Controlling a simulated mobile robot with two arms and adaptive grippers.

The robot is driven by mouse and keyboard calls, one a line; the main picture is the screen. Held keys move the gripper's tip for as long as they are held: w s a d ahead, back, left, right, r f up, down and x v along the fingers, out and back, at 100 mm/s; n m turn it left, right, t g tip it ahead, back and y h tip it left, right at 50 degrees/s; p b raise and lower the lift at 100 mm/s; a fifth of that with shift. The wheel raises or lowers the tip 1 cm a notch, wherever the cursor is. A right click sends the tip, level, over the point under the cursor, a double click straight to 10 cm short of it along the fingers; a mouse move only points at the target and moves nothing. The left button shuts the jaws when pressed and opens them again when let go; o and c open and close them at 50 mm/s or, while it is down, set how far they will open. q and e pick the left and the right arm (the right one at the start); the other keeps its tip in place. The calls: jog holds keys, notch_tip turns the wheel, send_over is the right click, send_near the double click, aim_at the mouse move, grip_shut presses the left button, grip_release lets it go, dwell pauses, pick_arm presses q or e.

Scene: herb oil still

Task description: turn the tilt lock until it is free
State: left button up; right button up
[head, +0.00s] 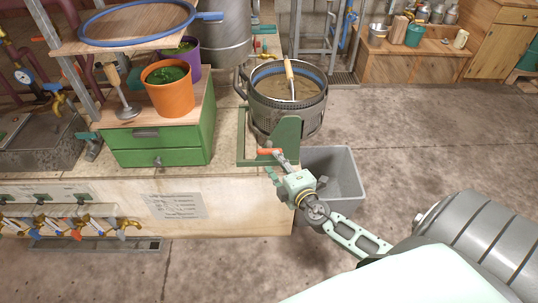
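A perforated metal basket (262,112) with a blue inner rim hangs in a green tilt stand (288,138) at the bench's right corner. The tilt lock appears to be the small lever with an orange handle (267,151) low on the stand. My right gripper (281,160) reaches up from the lower right, its fingers right beside the orange handle. Whether they touch or grip it is too small to tell. The gripper partly hides the lever's right end. My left gripper is not in view.
A grey bin (340,176) stands on the floor just behind my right gripper. A wooden-handled tool (290,78) stands in the basket. A green drawer unit (160,139), with an orange pot (170,92) on it, stands left. The floor at right is open.

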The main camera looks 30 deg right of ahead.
aim_at(270, 150)
jog(key=x, duration=0.6)
jog(key=shift+w+d+f, duration=0.15)
jog(key=shift+w, duration=0.35)
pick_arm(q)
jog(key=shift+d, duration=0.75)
pick_arm(e)
jog(key=shift+w+f, duration=0.1)
jog(key=shift+w, duration=0.1)
grip_shut()
